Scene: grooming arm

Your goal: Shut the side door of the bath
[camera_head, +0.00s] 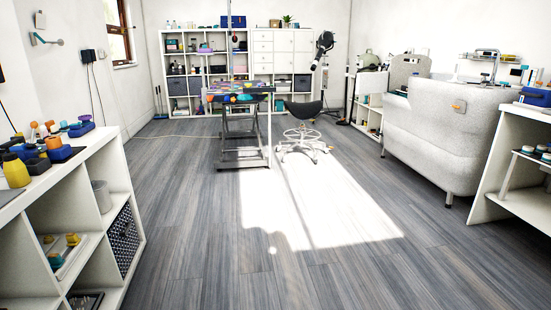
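The bath (440,135) is a large speckled light-grey tub on short legs, at the right in the head view. Its long near side faces me and shows a small orange-and-white fitting (459,106) near the top. A grey panel (408,69) with a slot stands upright at the bath's far left end, above the rim. I cannot tell whether this panel is the side door or how far the door is open. The bath's inside is hidden behind its near wall. Neither of my grippers is in view.
The grey wood floor (330,270) in the middle is clear. A grooming table (240,97) and a wheeled black stool (303,120) stand ahead. White shelving (120,180) is at the near left, and a white shelf unit (495,150) stands at the near right, beside the bath.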

